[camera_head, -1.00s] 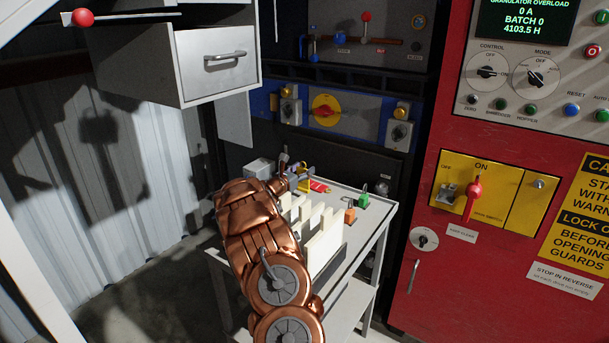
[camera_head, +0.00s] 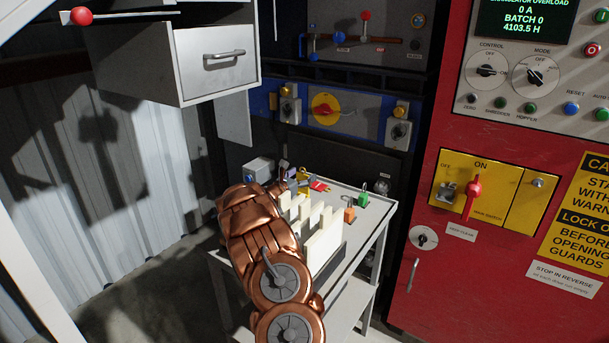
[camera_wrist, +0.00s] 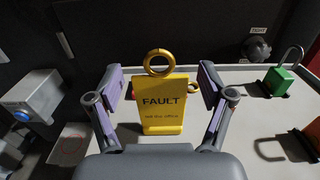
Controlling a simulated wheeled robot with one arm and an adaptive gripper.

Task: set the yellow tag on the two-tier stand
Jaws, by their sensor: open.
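The yellow tag (camera_wrist: 164,108), marked FAULT and topped by a ring, is between the two fingers of my gripper (camera_wrist: 161,84) in the wrist view. The fingers are spread, with a gap on each side of the tag. The two-tier stand (camera_head: 378,207) is a white table with a lower shelf (camera_head: 352,302); its top also shows in the wrist view (camera_wrist: 236,128) around the tag. In the head view the tag shows small and yellow (camera_head: 303,174) near the stand's far side, beside my gripper (camera_head: 289,176).
A red item (camera_head: 320,186) lies near the tag. A red cabinet (camera_head: 420,285) stands to the right.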

